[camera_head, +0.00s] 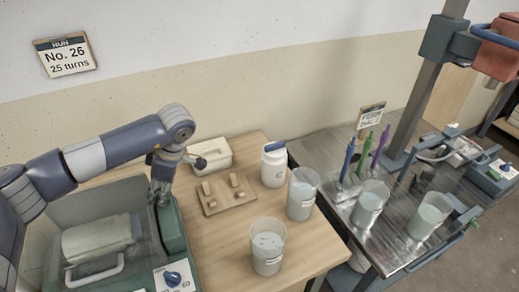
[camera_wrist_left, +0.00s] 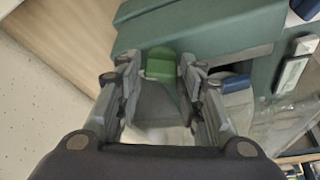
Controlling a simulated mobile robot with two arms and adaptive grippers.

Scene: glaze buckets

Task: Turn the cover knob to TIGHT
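A machine with a green housing (camera_head: 172,238) and a clear cover stands at the lower left in the head view. A blue knob (camera_head: 173,278) sits on a white marked plate at its front; the marking is too small to read. My left gripper (camera_head: 161,200) points down at the back part of the green housing, behind the blue knob. In the left wrist view its fingers (camera_wrist_left: 160,68) are apart, with a green tab (camera_wrist_left: 159,62) between the tips. I cannot tell whether they touch it, or whether it is the cover knob. My right gripper is out of view.
A white box (camera_head: 211,155), a wooden board (camera_head: 226,195) with small blocks, a white jar (camera_head: 273,165) and two buckets (camera_head: 267,247) stand on the wooden table. A metal table (camera_head: 400,240) at right holds two more buckets. A sign (camera_head: 65,56) reads "No. 26, 25 turns".

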